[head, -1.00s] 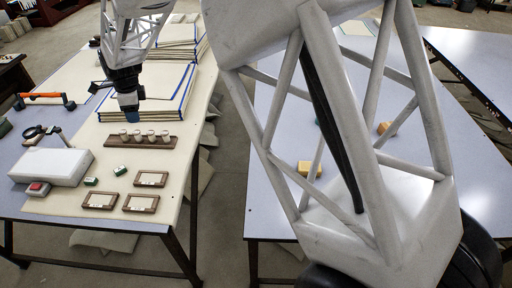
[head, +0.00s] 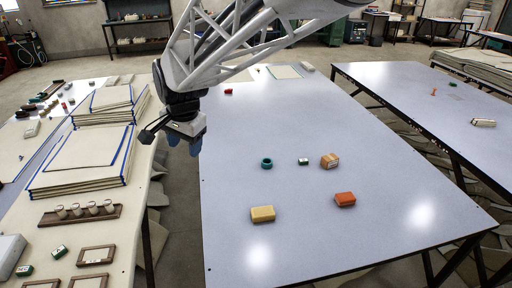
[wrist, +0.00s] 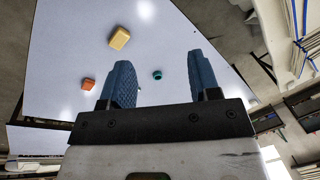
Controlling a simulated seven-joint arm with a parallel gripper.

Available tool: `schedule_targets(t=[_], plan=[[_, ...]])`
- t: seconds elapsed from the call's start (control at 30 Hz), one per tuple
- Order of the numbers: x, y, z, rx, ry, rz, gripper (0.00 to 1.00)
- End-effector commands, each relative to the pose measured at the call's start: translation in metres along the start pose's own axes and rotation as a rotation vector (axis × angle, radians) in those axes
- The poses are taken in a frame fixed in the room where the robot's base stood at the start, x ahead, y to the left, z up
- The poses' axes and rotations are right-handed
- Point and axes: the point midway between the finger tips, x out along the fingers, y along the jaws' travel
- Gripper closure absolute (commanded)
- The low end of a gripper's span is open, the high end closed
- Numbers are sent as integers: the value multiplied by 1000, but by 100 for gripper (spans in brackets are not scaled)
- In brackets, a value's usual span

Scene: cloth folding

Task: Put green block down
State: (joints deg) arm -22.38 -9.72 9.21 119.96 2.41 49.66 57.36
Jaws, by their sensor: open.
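A small green block (head: 303,161) with a pale mark lies on the middle table (head: 330,250), between a teal ring and a tan block. Two similar green blocks lie on the left table, one near the wooden frame (head: 59,251) and one by the white box (head: 24,270). My gripper (head: 185,140) hangs above the left edge of the middle table, well left of the block there. I cannot make out a green block in the wrist view.
The teal ring (head: 266,163), tan block (head: 329,160), yellow block (head: 262,214) and orange block (head: 345,199) lie nearby. Much of the middle table is bare. The left table holds stacked panels (head: 78,178) and a rack of cups (head: 80,214). A gap separates the tables.

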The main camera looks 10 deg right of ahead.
Motion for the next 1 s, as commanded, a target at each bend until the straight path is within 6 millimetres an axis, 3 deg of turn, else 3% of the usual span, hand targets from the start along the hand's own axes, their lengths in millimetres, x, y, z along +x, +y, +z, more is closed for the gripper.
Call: schedule_targets(t=[0.1,0.47,0.8,1.0], plan=[[-14,43,-5,-63,16,1,44],[-43,163,0,-273,55,20,44],[-52,266,28,-473,87,53,44],[-50,310,48,-570,99,73,44]])
